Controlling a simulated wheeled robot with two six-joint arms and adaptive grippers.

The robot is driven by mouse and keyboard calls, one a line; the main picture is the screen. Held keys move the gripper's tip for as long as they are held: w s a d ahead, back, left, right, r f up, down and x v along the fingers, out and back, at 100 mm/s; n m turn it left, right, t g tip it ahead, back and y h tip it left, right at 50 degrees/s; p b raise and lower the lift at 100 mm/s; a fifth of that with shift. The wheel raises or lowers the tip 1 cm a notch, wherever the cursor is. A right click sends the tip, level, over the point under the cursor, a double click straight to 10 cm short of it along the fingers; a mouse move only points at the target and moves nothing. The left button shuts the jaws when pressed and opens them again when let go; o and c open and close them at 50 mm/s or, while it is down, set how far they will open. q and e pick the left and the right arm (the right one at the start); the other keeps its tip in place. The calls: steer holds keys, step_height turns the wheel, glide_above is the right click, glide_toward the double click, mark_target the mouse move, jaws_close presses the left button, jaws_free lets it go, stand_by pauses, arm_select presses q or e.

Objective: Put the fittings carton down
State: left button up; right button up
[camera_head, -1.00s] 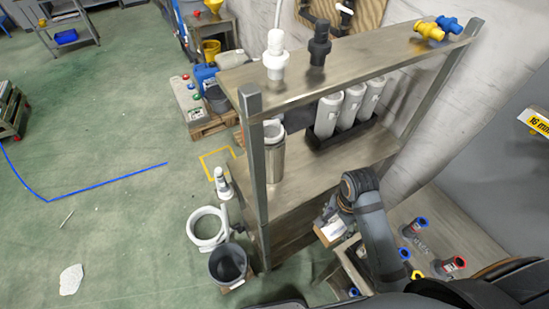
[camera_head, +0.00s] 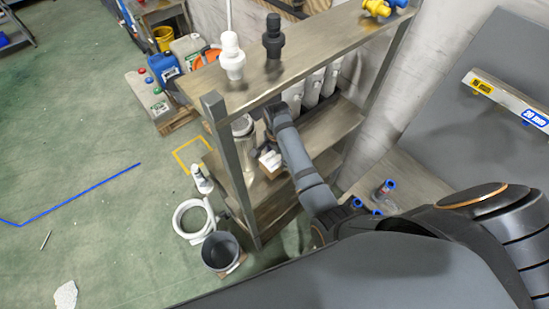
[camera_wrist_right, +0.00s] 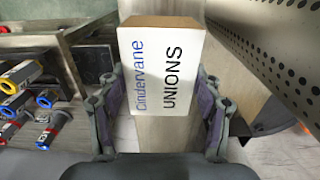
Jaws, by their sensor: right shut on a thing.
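The fittings carton (camera_wrist_right: 165,72) is a white and tan box printed "Cindervane UNIONS" in the right wrist view. My right gripper (camera_wrist_right: 163,104) is shut on it, with one finger on each side. In the head view the carton (camera_head: 270,161) is small and partly hidden by my right gripper (camera_head: 270,146). They are at the front of the steel shelf unit (camera_head: 335,128), around its middle board and below the top board. I cannot tell whether the carton touches the board. My left gripper is not in view.
A steel canister (camera_head: 243,128) stands left of the carton, and grey-white cylinders (camera_head: 312,88) stand behind. The top board (camera_head: 300,70) overhangs, with a corner post (camera_head: 233,165) at left. A grey bucket (camera_head: 220,251) is on the floor. Coloured fittings (camera_wrist_right: 40,100) lie at left in the wrist view.

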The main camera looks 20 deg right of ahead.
mark_target(275, 162)
steer(key=shift+w, duration=0.15)
steer(key=shift+w+a+f+p, duration=0.15)
steer(key=shift+a+f+p, duration=0.1)
steer(key=shift+p, duration=0.2)
step_height(275, 162, down, 2)
steer(key=shift+f+p, duration=0.25)
steer(key=shift+p, duration=0.15)
steer(key=shift+w+d+f, duration=0.1)
steer(key=shift+f, duration=0.25)
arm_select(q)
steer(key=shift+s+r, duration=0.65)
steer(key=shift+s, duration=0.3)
arm_select(e)
steer(key=o, duration=1.4)
